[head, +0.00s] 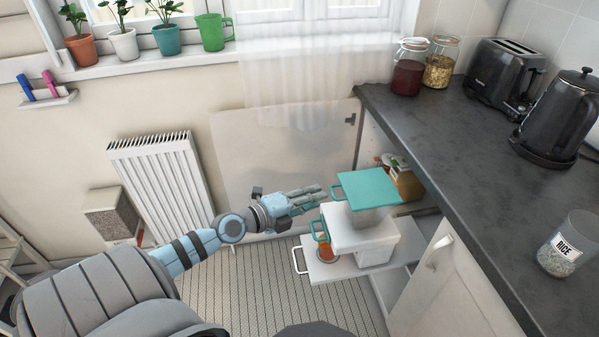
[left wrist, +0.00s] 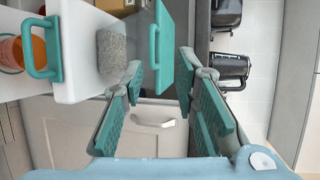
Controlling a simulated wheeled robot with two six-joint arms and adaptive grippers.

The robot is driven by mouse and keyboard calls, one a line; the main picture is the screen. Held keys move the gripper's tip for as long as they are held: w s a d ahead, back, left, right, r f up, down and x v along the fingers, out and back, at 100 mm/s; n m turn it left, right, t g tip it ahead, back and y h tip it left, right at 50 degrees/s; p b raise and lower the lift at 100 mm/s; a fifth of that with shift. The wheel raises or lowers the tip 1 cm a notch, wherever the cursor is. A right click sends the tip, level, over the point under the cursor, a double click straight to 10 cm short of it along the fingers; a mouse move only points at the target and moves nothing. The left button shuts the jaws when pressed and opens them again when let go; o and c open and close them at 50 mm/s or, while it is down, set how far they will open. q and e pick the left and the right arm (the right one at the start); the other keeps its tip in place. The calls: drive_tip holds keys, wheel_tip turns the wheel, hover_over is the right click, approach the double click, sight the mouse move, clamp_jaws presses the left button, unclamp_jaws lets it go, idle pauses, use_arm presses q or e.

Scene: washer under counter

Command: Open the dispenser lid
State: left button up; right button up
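The teal dispenser lid (head: 370,187) is a flat panel with a loop handle on its left side, above a white box (head: 362,236) in the open cabinet. Grey granules show beside it in the left wrist view (left wrist: 112,57). My left gripper (head: 318,193) is just left of the lid's handle, fingers pointing at it. In the left wrist view my fingers (left wrist: 158,75) are spread apart, with the lid (left wrist: 166,45) and its handle (left wrist: 153,47) showing beyond and between the tips. I cannot tell whether a finger touches the handle. My right gripper is out of view.
A second teal handle (head: 320,230) is on the white box. Below is a white pull-out shelf (head: 335,271) holding an orange container (head: 325,252). A radiator (head: 160,180) stands left.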

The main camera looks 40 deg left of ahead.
use_arm(q)
drive_tip(key=v, duration=0.5)
drive_tip(key=shift+s+a+f, duration=0.1)
drive_tip(key=shift+a+f, duration=0.25)
drive_tip(key=shift+d, duration=0.1)
drive_tip(key=shift+w+d, duration=0.2)
drive_tip(key=shift+w, duration=0.05)
